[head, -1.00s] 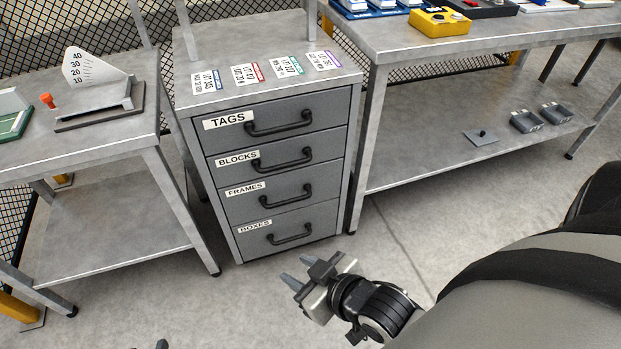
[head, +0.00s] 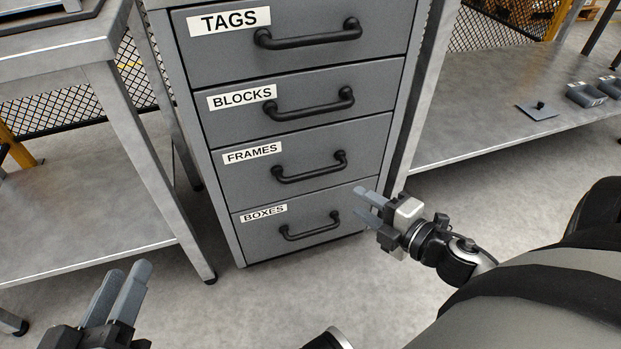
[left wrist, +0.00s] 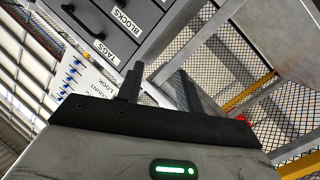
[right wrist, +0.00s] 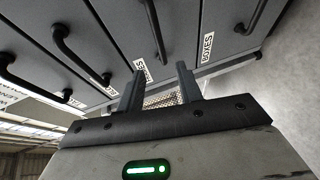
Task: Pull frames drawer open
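The grey frames drawer (head: 235,175) is the third one down in the cabinet and sits shut, flush with the others. Its black bar handle (head: 309,168) is clear in the head view; the handle also shows in the right wrist view (right wrist: 155,30). My right gripper (head: 360,203) is open and empty, right of and lower than that handle, near the cabinet's lower right edge. Its fingers (right wrist: 158,82) point toward the drawer fronts. My left gripper (head: 128,268) is open and empty at the lower left, apart from the cabinet.
The tags (head: 215,55), blocks (head: 235,125) and boxes (head: 260,235) drawers are shut, each with a handle. A metal table (head: 85,50) stands left of the cabinet. A bench's lower shelf (head: 480,110) is at the right. The floor before the cabinet is clear.

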